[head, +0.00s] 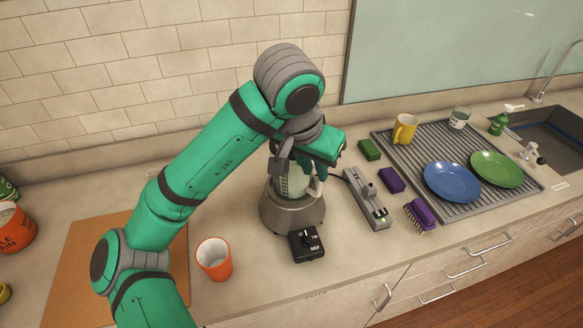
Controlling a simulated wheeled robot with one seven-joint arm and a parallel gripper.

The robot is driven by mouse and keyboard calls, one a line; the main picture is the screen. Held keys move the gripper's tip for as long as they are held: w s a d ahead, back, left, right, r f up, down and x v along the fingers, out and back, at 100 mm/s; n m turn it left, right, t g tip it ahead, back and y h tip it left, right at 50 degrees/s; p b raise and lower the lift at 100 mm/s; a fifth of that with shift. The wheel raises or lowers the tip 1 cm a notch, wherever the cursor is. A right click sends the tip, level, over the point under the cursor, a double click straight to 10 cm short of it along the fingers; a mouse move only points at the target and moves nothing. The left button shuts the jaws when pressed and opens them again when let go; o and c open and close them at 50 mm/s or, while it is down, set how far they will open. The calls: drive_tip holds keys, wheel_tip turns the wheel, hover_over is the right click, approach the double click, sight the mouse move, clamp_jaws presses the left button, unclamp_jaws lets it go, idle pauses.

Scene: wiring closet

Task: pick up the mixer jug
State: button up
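The mixer jug (291,184) is a pale see-through jug with a light handle on its right side. It stands upright on a grey mixer base (289,213) with a black control box and dial (306,243) at the front. My gripper (314,170) is at the jug's upper right, close to the handle. My arm and gripper hide the jug's top. I cannot tell whether the fingers are open, touch the jug or hold it.
An orange cup (214,258) stands left of the base, near a brown board (85,262). A power strip (367,197), sponges and a purple brush (421,214) lie to the right. Beyond them a drying rack (396,158) holds plates and cups beside the sink (556,130).

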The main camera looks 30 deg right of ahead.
sight(318, 182)
drive_tip(key=x, duration=0.4)
drive_tip(key=shift+d+f, duration=0.1)
drive_tip(key=shift+f, duration=0.15)
drive_tip(key=x, duration=0.4)
drive_tip(key=shift+w+d+f, duration=0.1)
drive_tip(key=shift+w+d, duration=0.05)
drive_tip(key=shift+w, duration=0.1)
drive_tip(key=shift+f, duration=0.35)
drive_tip(key=shift+d, duration=0.1)
clamp_jaws()
